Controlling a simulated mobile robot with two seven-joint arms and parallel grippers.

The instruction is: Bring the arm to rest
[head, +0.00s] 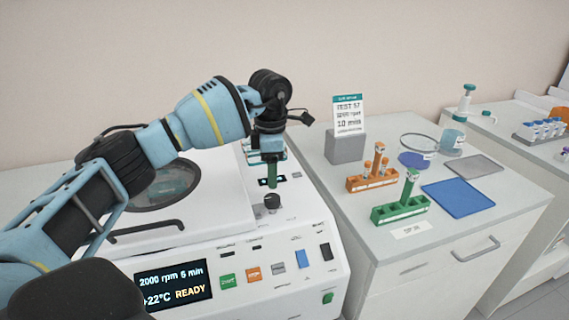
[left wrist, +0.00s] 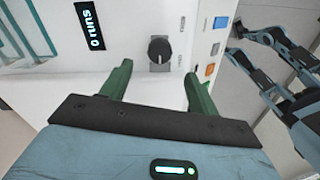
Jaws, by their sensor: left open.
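My left arm reaches in from the left in the head view, over the white machine. My left gripper (head: 272,180) points down above the machine's top, near its right side, by a black knob (head: 272,201). In the left wrist view its two green fingers (left wrist: 158,85) are spread apart with nothing between them. The black knob (left wrist: 159,50) shows beyond the fingertips, and I see no contact with it.
The white machine (head: 240,302) has a round lid window, handle and a READY display (head: 174,283). On the right counter stand an orange rack (head: 372,182), a green rack (head: 400,212), a blue mat (head: 458,195), a grey mat (head: 474,166) and a sign (head: 348,115).

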